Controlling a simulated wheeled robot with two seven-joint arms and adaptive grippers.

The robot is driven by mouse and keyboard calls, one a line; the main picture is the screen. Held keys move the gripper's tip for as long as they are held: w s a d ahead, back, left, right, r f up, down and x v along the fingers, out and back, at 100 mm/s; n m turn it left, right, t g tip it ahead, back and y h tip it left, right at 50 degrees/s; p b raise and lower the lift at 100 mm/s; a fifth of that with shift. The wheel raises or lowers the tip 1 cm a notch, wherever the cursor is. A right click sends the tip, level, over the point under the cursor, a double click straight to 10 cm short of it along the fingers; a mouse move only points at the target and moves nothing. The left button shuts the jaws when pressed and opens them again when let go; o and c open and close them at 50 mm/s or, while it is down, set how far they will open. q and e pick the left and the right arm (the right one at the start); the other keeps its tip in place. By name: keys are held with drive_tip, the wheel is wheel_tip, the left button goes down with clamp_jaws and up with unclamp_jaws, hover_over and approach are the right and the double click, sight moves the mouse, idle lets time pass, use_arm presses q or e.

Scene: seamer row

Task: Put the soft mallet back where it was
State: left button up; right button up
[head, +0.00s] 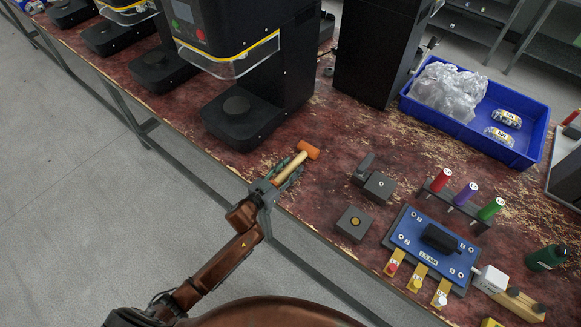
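The soft mallet has an orange head (308,149) and a pale wooden handle (291,167). It is at the front edge of the worn red bench (330,205), in front of a black seaming machine (240,105). My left gripper (289,171) comes in over the front edge, with its fingers on both sides of the handle. It looks shut on the handle, whose near end is hidden between the fingers. The head points away to the upper right. I cannot tell whether the mallet touches the bench. My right gripper is out of view.
Right of the mallet are dark blocks (355,222), a blue plate fixture (413,240) and a rack with red, purple and green handles (463,200). A blue bin (535,150) holds clear bags and cans. Some bench surface around the mallet is bare.

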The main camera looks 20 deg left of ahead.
use_arm(q)
drive_tip(key=shift+s+a+r, duration=0.1)
drive_tip(key=shift+s+r, duration=0.05)
drive_tip(key=p+v, duration=0.2)
drive_tip(key=v, duration=0.8)
drive_tip(key=shift+s+a+r+p, duration=0.1)
drive_tip(key=shift+s+p, duration=0.1)
drive_tip(key=shift+p, duration=0.1)
drive_tip(key=shift+s+a, duration=0.15)
drive_tip(key=shift+s, duration=0.45)
